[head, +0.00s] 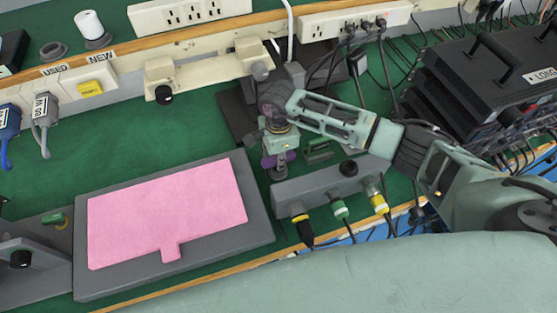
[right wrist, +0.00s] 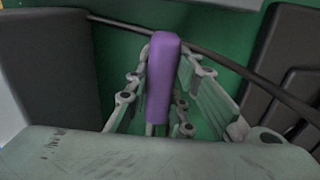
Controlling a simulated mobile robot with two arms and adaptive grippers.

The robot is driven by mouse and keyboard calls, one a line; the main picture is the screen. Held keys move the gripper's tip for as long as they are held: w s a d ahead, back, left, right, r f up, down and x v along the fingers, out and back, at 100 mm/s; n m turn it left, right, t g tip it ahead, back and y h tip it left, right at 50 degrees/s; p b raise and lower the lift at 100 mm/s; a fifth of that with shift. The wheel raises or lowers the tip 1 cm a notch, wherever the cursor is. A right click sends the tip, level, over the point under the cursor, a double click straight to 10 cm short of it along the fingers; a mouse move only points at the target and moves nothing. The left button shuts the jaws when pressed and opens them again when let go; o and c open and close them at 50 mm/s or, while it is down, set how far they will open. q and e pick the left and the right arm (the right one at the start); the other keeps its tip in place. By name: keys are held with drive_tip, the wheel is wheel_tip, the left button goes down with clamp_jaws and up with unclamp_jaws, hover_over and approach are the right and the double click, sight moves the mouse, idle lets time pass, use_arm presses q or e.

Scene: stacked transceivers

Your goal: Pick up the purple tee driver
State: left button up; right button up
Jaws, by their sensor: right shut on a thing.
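The purple tee driver (right wrist: 162,75) stands between the fingers of my right gripper (right wrist: 160,95) in the right wrist view. The fingers are shut on it from both sides. In the head view my right gripper (head: 279,152) points down at the bench, right of the pink pad, and mostly hides the driver. A bit of purple (head: 290,156) shows beside the fingers. I cannot tell whether the driver touches the bench. My left gripper is not in view.
A grey box with cable plugs (head: 320,187) stands just in front of my right gripper. A pink pad (head: 165,212) lies on a grey tray at left. Stacked black transceivers (head: 490,75) stand at right. Green bench (head: 110,150) is clear behind the pad.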

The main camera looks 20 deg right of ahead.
clamp_jaws()
drive_tip(key=shift+r, duration=0.1)
drive_tip(key=shift+w+r, duration=0.1)
drive_tip(key=shift+r, duration=0.5)
wheel_tip(320, 180, up, 27)
drive_tip(key=b, duration=0.4)
drive_tip(key=shift+f, duration=0.15)
drive_tip(key=shift+f, duration=0.1)
